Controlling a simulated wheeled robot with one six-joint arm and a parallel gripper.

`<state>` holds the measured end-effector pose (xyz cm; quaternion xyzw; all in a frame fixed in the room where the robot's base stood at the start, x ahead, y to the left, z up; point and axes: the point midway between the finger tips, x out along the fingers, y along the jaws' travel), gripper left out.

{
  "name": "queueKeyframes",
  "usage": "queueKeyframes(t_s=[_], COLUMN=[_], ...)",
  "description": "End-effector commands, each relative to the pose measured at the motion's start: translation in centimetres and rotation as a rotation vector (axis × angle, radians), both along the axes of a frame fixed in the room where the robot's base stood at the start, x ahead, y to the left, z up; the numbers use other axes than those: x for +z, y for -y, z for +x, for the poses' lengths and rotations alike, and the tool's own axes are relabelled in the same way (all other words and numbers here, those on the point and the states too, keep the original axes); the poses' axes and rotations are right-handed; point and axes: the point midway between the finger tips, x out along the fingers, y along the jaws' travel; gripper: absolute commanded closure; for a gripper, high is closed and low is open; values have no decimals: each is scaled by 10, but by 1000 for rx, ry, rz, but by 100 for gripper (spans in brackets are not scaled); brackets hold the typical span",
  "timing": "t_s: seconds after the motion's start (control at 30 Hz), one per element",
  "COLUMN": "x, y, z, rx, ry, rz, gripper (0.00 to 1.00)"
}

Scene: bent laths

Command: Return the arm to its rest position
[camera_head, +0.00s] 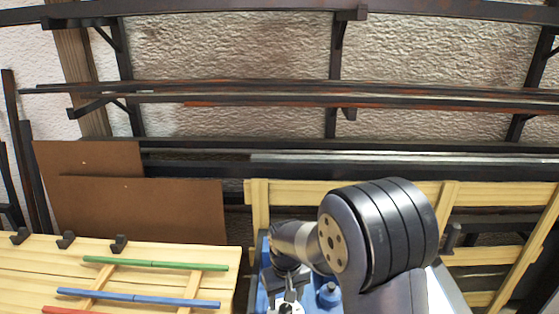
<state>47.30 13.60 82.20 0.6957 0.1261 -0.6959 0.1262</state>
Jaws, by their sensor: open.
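My arm rises from the lower edge right of centre, with its large dark rounded joint in front of a wooden frame. My gripper (288,294) points down at the bottom centre, below the grey wrist. It is small in view and partly cut off by the lower edge. I see nothing held in it. It is to the right of the wooden table, over or in front of a blue object (328,294) that my arm partly hides.
A pale wooden table (40,267) at lower left bears a green lath (155,264), a blue lath (138,299) and a red lath (68,311) across wooden strips. Dark hooks stand at its back edge. Brown panels (140,210) lean behind. Wall racks (340,100) hold long dark bars.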

Motion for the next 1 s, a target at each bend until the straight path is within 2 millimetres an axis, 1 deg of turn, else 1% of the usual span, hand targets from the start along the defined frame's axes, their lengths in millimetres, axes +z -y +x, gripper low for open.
queueKeyframes(t_s=[0.03, 0.1, 0.2, 0.3, 0.77, 0.87, 1.0], x=[-10, -19, -29, -35, -32, -24, -2], y=[0, 0, 0, 0, 0, 0, 0], z=[-1, -1, -1, -1, 0, 1, 1], rx=[0, 0, 0, 0, -11, 0, 1], ry=[-4, -3, -2, -1, 2, 4, 6], rz=[-1, -1, -1, 0, 1, 1, 2], gripper=[44, 44, 44, 44, 44, 44, 44])
